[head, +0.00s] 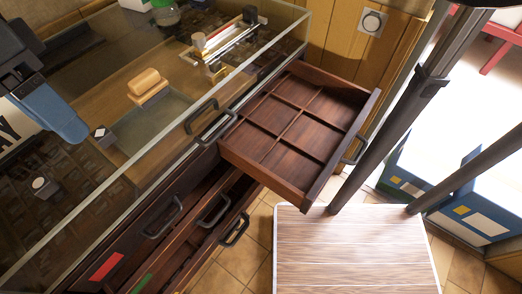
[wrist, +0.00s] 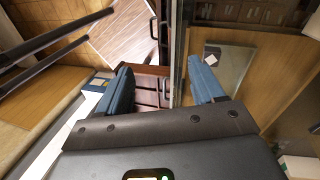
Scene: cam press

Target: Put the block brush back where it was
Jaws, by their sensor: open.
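The likely block brush is a tan, rounded wooden block (head: 146,81) with a paler layer under it. In the head view it lies by the grey-green panel seen through the glass-topped counter; I cannot tell whether it is on or under the glass. My gripper, with blue fingers, is at the left edge of the head view (head: 52,112), left of the block and apart from it. In the wrist view my gripper (wrist: 165,88) is open with nothing between its fingers. The block is not clearly visible there.
A pulled-out drawer (head: 266,153) with empty compartments juts from the counter (head: 250,85). Lower drawers with a red label (head: 106,266) and a green label (head: 143,283) are partly open. A wood-topped table (head: 355,250) stands below right. Blue boxes (head: 465,215) are at the right.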

